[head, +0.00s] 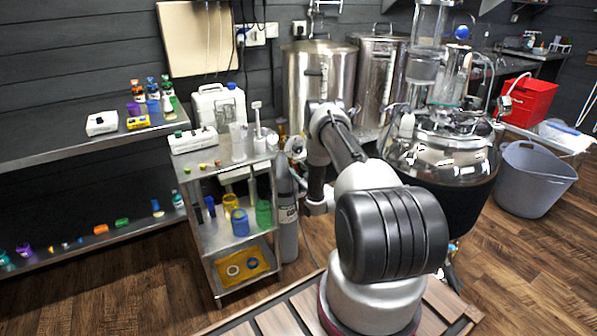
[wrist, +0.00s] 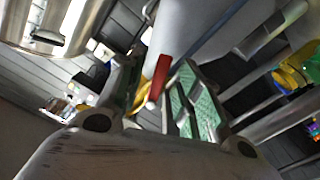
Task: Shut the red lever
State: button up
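The red lever (wrist: 160,75) shows in the wrist view as a short red bar with a pale end. It appears between the two fingers of my gripper (wrist: 158,85), in front of a grey rounded body. The fingers are spread, with green pads, and a gap shows on at least one side of the lever. I cannot tell whether either finger touches it. A yellow part (wrist: 144,90) shows behind the lever. In the head view I cannot make out the red lever; my arm hides part of that area.
A grey gas cylinder (head: 287,215) stands beside a steel shelf cart (head: 205,262) with cups and bottles. Steel tanks (head: 318,80) stand behind my arm. A large glass-topped vessel (head: 440,160) and a grey tub (head: 533,180) are at right. Wooden floor is open at front left.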

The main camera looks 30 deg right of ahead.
jog(key=shift+w, duration=0.4)
grip_shut()
jog(key=shift+d, duration=0.1)
jog(key=shift+s+d+r+n, duration=0.1)
jog(key=shift+d+r+n, duration=0.35)
jog(key=shift+n, duration=1.7)
jog(key=shift+w+d+r+n, duration=0.15)
jog(key=shift+r+n, duration=0.5)
jog(key=shift+n, duration=1.45)
jog(key=shift+s+d+r+n, duration=0.15)
jog(key=shift+d+r+n, duration=0.35)
jog(key=shift+n, duration=1.65)
jog(key=shift+a+r, duration=0.1)
